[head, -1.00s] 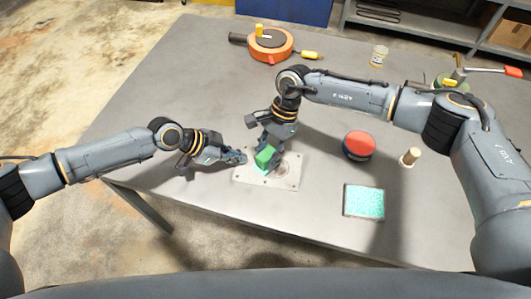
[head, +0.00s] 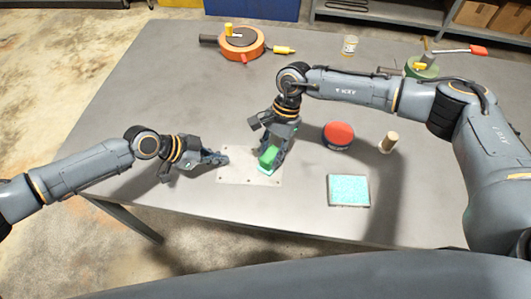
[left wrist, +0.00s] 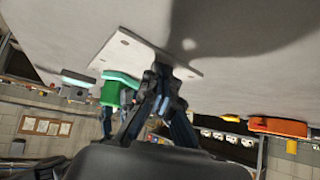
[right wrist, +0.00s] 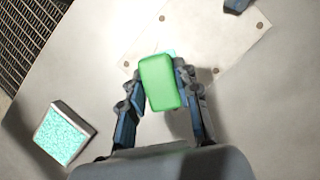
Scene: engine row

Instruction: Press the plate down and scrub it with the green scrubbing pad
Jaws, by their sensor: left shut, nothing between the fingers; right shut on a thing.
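The plate (head: 234,176) is a pale flat sheet with small holes, lying on the grey table. The green scrubbing pad (head: 267,155) is a green block with a teal underside; it is over the plate's right part, seemingly touching it. My right gripper (right wrist: 160,88) is shut on the pad's sides. My left gripper (head: 225,159) is shut and empty, its tips at the plate's left edge; contact is hard to tell. In the left wrist view, its tips (left wrist: 164,76) overlap the plate (left wrist: 140,50).
A teal-topped square (head: 348,190) lies to the right near the table's front edge. A red round object (head: 338,133) and a wooden peg (head: 389,142) stand right of the plate. An orange round device (head: 240,43) is at the back. The table (head: 130,115) is clear at left.

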